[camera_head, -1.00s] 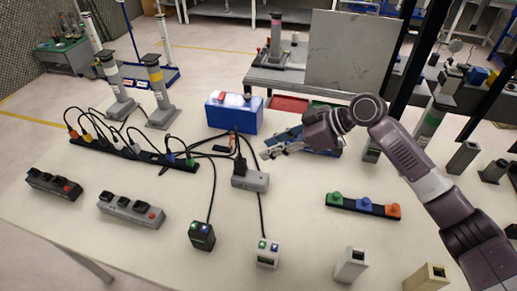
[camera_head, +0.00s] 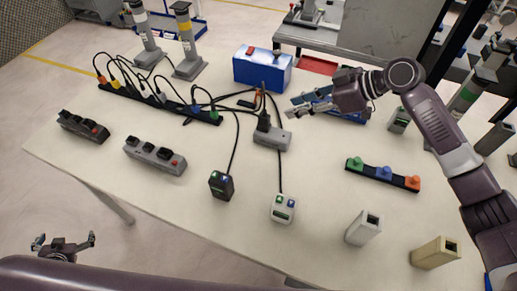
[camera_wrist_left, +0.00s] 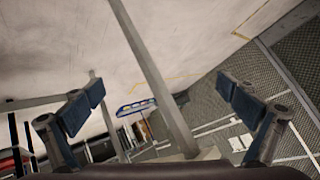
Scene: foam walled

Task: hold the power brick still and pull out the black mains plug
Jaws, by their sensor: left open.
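The grey power brick (camera_head: 272,139) lies on the white table near the middle of the head view. A black plug (camera_head: 264,121) stands upright in its left end, with a black cable. My right gripper (camera_head: 291,107) is above and to the right of the plug, apart from it, empty, with a gap between its fingers. My left gripper (camera_head: 65,239) is low at the left, off the table's front edge and far from the brick. It is open and empty; the left wrist view shows its two blue-padded fingers (camera_wrist_left: 160,105) wide apart.
A long black strip (camera_head: 160,104) with coloured plugs lies at the back left. Two grey socket blocks (camera_head: 155,156) (camera_head: 83,126) lie at the left. Small black (camera_head: 221,186) and white (camera_head: 283,208) adapters lie in front of the brick. A blue box (camera_head: 262,68) stands behind.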

